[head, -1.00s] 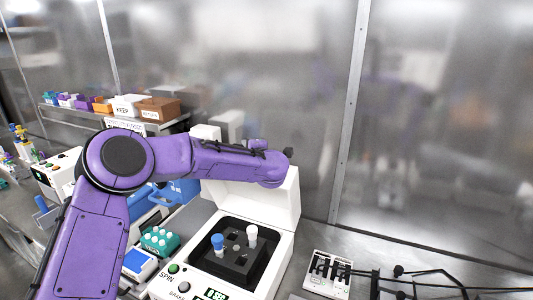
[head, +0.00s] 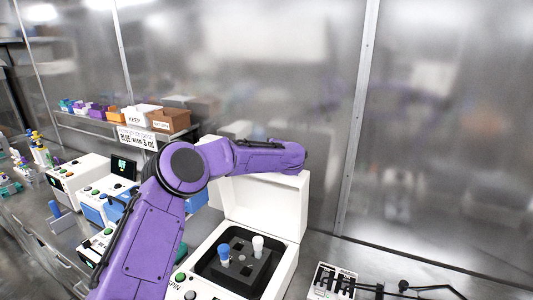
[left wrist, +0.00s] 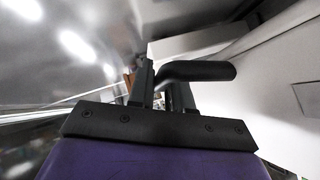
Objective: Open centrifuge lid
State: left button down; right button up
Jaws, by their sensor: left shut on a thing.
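The white centrifuge (head: 284,277) stands at the bottom middle of the head view. Its white lid (head: 262,206) stands raised at the back, with the chamber exposed. A dark rotor (head: 245,262) inside holds a blue-capped tube (head: 224,252) and a white-capped tube (head: 258,244). My purple left arm crosses in front of the lid's upper part; its gripper is hidden in the head view. In the left wrist view my left gripper (left wrist: 163,88) is shut on a black bent handle (left wrist: 205,71), next to a large white surface. My right gripper is not in view.
Left of the centrifuge stand a blue-and-white device (head: 92,207) and a white device with buttons (head: 75,178). A shelf behind holds several small bins, including a brown one (head: 172,121). A white rack with black slots (head: 331,281) sits right of the centrifuge. Glass-like wall panels stand behind.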

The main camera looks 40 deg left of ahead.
pick_arm(q)
jog(key=c, duration=1.2)
grip_release()
jog(key=shift+o, duration=0.2)
jog(key=shift+d, duration=0.1)
notch_tip(320, 180, up, 3)
jog(key=b, duration=0.5)
send_over(277, 177)
jog(key=shift+w+a+f, duration=0.1)
jog(key=shift+a, duration=0.1)
jog(key=shift+s+d+r, duration=0.2)
jog(key=shift+d, duration=0.15)
jog(key=shift+o, duration=0.2)
jog(key=shift+a, duration=0.1)
